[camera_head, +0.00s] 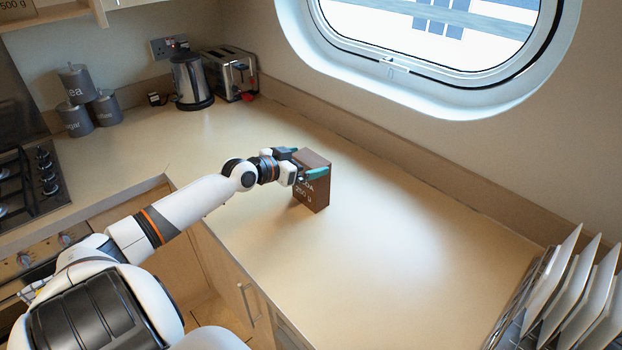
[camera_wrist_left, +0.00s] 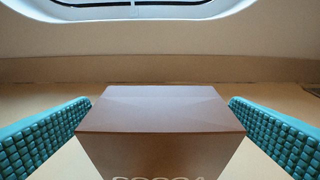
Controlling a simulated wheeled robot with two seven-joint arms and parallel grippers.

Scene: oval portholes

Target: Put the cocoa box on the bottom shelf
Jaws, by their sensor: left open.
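The cocoa box (camera_head: 313,190) is brown, labelled 250 g, and stands upright on the worktop. My left gripper (camera_head: 312,172) is at the upper part of the box and partly covers its label. In the left wrist view the box (camera_wrist_left: 160,125) sits between the two teal finger pads of my left gripper (camera_wrist_left: 160,118). The fingers are open, with a gap on each side of the box. A wooden shelf (camera_head: 62,13) shows at the top left; only part of it is in view. My right gripper is not in view.
A kettle (camera_head: 190,82), a toaster (camera_head: 232,72) and grey canisters (camera_head: 74,84) stand at the back left. A gas hob (camera_head: 30,190) is at the left. A rack of white plates (camera_head: 570,290) stands at the lower right. The worktop (camera_head: 400,240) right of the box is clear.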

